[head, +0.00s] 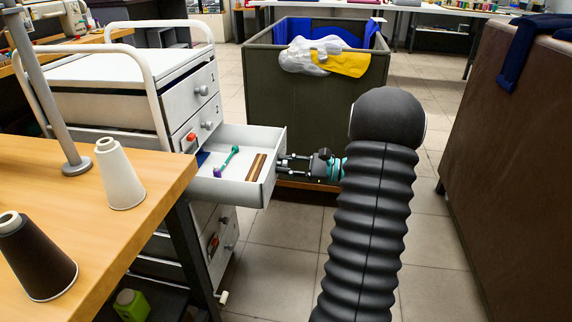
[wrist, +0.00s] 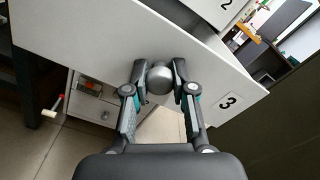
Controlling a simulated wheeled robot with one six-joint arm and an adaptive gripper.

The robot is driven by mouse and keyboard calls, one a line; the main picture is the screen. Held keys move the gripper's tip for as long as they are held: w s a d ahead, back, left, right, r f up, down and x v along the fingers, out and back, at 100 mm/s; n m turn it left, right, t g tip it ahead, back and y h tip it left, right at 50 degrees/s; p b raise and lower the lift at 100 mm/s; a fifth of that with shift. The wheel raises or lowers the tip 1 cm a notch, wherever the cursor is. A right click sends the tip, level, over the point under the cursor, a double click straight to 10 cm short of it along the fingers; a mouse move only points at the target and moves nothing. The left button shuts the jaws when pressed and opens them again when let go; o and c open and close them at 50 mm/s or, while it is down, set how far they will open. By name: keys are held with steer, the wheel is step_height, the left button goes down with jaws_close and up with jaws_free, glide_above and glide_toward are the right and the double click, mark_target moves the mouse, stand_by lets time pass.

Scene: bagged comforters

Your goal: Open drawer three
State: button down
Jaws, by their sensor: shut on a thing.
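Drawer three (head: 247,184) of the white drawer cabinet (head: 120,72) is pulled well out in the head view. A purple and green tool and a brown striped item lie inside it. In the wrist view its white front (wrist: 90,38) carries a label "3" (wrist: 228,101) and a round grey knob (wrist: 159,78). My gripper (wrist: 157,85) is shut on that knob, one finger on each side. In the head view my gripper (head: 284,165) is at the drawer's front, and the knob is hard to make out there.
A wooden table (head: 110,200) with two thread cones stands at the left, close to the cabinet. A dark green bin (head: 300,98) with bags stands behind. A brown box-like surface (head: 510,150) is at the right. Tiled floor (head: 425,260) is free between.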

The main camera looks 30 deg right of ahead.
steer(key=c, duration=0.9)
jaws_free()
steer(key=shift+c, duration=0.2)
steer(key=v, duration=1.2)
